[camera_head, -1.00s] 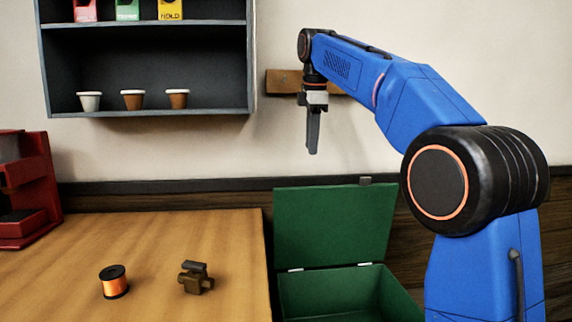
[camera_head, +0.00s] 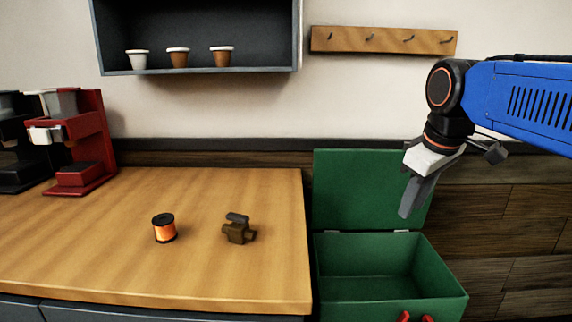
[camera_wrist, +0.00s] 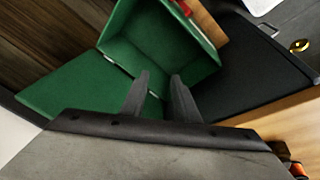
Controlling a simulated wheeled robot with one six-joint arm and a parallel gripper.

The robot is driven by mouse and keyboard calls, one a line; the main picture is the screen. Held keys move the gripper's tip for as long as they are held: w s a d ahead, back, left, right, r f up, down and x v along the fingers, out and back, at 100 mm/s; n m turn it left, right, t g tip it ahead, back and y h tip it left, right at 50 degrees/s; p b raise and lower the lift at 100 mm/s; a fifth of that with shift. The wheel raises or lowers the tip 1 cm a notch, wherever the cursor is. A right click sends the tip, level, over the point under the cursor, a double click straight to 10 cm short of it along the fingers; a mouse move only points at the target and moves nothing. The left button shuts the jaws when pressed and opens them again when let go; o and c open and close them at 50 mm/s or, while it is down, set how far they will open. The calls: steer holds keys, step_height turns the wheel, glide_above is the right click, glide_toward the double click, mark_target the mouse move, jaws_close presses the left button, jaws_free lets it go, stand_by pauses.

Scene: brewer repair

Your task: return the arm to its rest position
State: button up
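My gripper (camera_head: 408,205) hangs at the right of the head view, in front of the open lid of the green box. Its fingers point down and slightly left. In the wrist view my gripper (camera_wrist: 159,76) shows two dark fingers apart, with nothing held between them. My blue arm reaches in from the right edge of the head view, its black wrist joint bent downward. The rest of the arm is out of the picture.
The green box (camera_head: 345,289) stands open beside the wooden table (camera_head: 105,225), with red handles at its front. An orange spool (camera_head: 164,228) and a brass valve (camera_head: 239,230) sit on the table. A red brewer (camera_head: 98,140), wall shelf (camera_head: 200,73) and peg rack (camera_head: 384,40) are behind.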

steer(key=s+d+f+m, duration=0.1)
steer(key=s+f+m, duration=0.2)
steer(key=s+f, duration=0.5)
steer(key=s+d+f+m+t, duration=0.1)
steer(key=s+f+m, duration=0.2)
steer(key=s+f, duration=0.4)
step_height(320, 180, down, 5)
steer(key=shift+s+m, duration=0.3)
steer(key=shift+s, duration=0.05)
